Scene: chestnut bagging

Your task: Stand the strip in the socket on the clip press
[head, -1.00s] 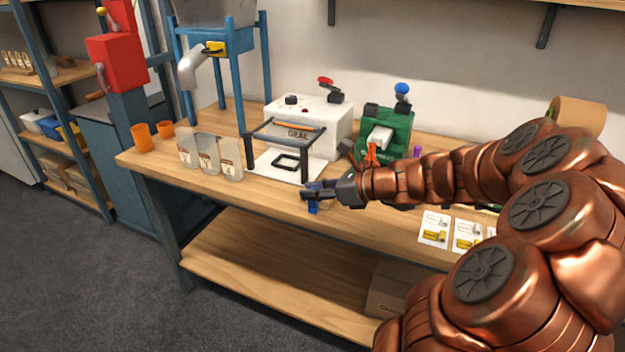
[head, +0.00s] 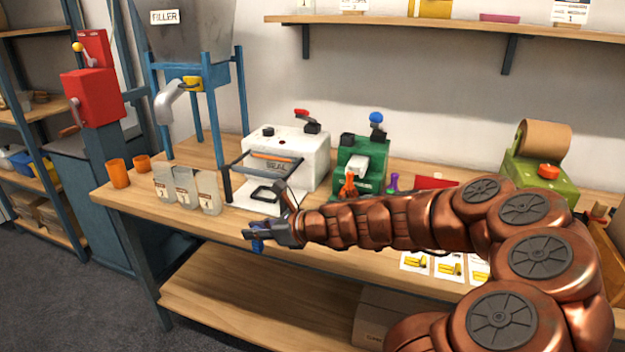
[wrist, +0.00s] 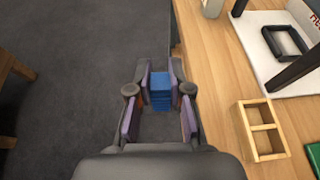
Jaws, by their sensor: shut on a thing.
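My gripper (head: 250,237) is out at the table's front edge, in front of the white sealer. It is shut on a blue ribbed strip (wrist: 160,88), seen between the fingers in the wrist view. The strip also shows below the fingers in the head view (head: 258,246). Its lower end is hidden. The green machine with the blue-knobbed lever (head: 348,158), apparently the clip press, stands at the back of the table, to the right of my gripper and well apart from it. I cannot make out its socket.
The white sealer (head: 312,160) with its dark frame stands left of the green machine. Several filled bags (head: 186,190) and orange cups (head: 118,174) stand further left. A wooden two-compartment box (wrist: 243,125) lies right of my gripper. Printed cards (head: 448,268) lie near the front edge.

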